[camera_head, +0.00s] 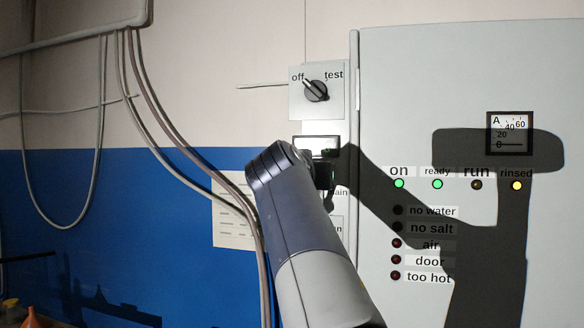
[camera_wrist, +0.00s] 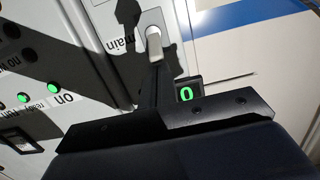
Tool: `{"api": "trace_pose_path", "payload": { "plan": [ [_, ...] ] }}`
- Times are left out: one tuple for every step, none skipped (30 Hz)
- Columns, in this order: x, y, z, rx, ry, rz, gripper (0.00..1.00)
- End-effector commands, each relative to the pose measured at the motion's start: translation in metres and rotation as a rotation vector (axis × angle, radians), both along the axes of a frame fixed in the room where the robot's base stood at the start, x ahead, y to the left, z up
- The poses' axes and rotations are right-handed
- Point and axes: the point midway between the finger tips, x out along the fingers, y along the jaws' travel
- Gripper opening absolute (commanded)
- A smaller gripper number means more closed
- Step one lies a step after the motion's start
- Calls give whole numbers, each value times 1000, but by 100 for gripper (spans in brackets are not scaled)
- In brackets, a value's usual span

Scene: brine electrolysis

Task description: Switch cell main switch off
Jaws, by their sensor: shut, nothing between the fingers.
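The main switch (camera_wrist: 154,44) shows in the wrist view as a pale grey lever on a light base, beside the word "main" on the panel. In the head view it is hidden behind my arm; only the end of its label, "ain", shows. My gripper (camera_head: 326,176) is at the panel in the head view, mostly hidden by my wrist. In the wrist view my gripper (camera_wrist: 157,68) is a dark, narrow, shut shape with its tip close to the lever. I cannot tell whether they touch. A small dark block with a green "0" (camera_wrist: 186,93) shows beside the fingers.
An off/test knob (camera_head: 316,91) sits above, by a dark-framed window (camera_head: 318,146). The grey cabinet (camera_head: 450,90) has an ammeter (camera_head: 510,133); the "on" and "ready" lamps are green and "rinsed" is yellow. Cables (camera_head: 190,165) hang at left.

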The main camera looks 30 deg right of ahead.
Motion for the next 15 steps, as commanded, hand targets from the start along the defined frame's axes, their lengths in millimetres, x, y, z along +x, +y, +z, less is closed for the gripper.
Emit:
{"api": "trace_pose_path", "payload": {
  "plan": [
    [3,-4,1,1,1,0,0],
    [5,-5,0,1,1,0,0],
    [6,-7,-1,1,1,0,0],
    [6,-7,-1,1,0,0,0],
    [7,-8,-1,1,0,0,0],
    [7,-8,-1,1,0,0,0],
    [7,-8,-2,1,0,0,0],
    [7,-8,-2,1,-1,1,0],
    [7,-8,-2,1,-1,1,0],
    [7,-8,-2,1,-1,1,0],
    [7,-8,-2,1,-1,1,0],
    [7,-8,-2,1,-1,1,0],
    [7,-8,-2,1,-1,1,0],
    [7,-8,-2,1,-1,1,0],
    [7,-8,-2,1,-1,1,0]
  ]
}}
